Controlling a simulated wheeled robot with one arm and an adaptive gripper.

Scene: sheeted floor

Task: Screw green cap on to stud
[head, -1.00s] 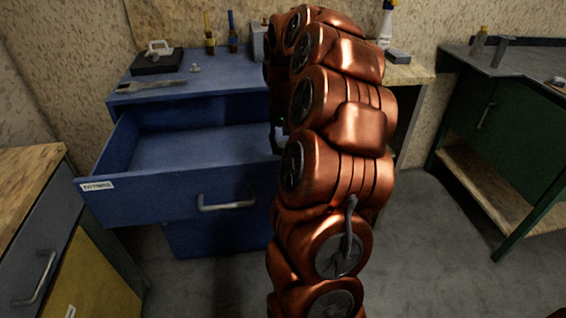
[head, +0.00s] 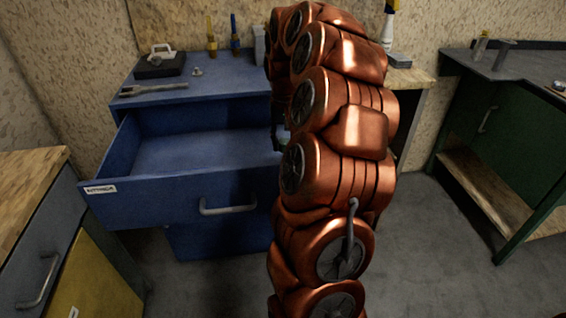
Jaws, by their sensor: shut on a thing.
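My copper-coloured arm rises through the middle of the head view and hides most of the space beyond it. Only a dark sliver of my gripper (head: 276,136) shows at the left edge of the arm, in front of the right end of the blue bench. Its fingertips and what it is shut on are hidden. I cannot make out the green cap or the stud; both may be behind the arm.
A blue bench (head: 230,85) has an open, empty drawer (head: 190,155). On its top are a wrench (head: 152,90), a small grey piece (head: 197,71) and a black box with a pale handle (head: 160,66). Wooden-topped cabinet left, dark green workbench right; grey floor between.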

